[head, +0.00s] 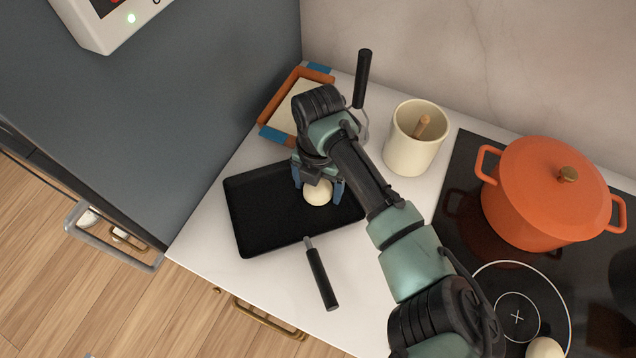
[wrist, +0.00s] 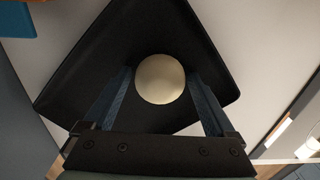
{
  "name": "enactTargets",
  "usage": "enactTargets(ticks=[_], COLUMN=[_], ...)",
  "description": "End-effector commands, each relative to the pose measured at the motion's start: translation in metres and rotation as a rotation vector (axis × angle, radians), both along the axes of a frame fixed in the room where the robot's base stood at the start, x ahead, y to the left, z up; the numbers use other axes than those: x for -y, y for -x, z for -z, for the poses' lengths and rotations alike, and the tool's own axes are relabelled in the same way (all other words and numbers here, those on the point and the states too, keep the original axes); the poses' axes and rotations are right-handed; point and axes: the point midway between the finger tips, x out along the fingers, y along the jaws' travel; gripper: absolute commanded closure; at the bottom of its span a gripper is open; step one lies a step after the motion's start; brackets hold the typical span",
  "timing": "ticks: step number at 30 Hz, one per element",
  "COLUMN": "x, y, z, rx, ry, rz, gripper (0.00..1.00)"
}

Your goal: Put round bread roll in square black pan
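The square black pan (head: 270,222) lies on the white counter, its handle pointing toward the front. The round bread roll (head: 318,193), pale cream, is inside the pan's outline, toward its right side. My gripper (head: 318,187) is over the pan with one blue finger on each side of the roll. In the wrist view the roll (wrist: 160,79) sits between the fingertips, and the fingers are spread wide with a slight gap beside it. The dark pan (wrist: 85,75) is behind it. The roll's underside is hidden.
A cream crock (head: 408,155) with a wooden utensil stands right of my gripper. An orange pot (head: 540,200) is on the black cooktop, with a pale round thing (head: 545,348) near its front. A brown-rimmed tray (head: 283,118) lies behind the pan. A grey cabinet side (head: 170,110) bounds the left.

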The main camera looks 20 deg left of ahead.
Motion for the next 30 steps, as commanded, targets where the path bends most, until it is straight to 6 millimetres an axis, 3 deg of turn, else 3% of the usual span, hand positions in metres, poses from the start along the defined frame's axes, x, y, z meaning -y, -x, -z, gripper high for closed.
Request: enactTargets(ticks=[12,24,30], x=[0.0,-0.001,-0.001], y=[-0.001,-0.001,0.0], z=[-0.01,-0.09,-0.117], rx=[0.003,0.004,0.002], ry=[-0.002,-0.002,-0.001], rz=[-0.001,-0.001,-0.002], gripper=[0.0,0.0,0.0])
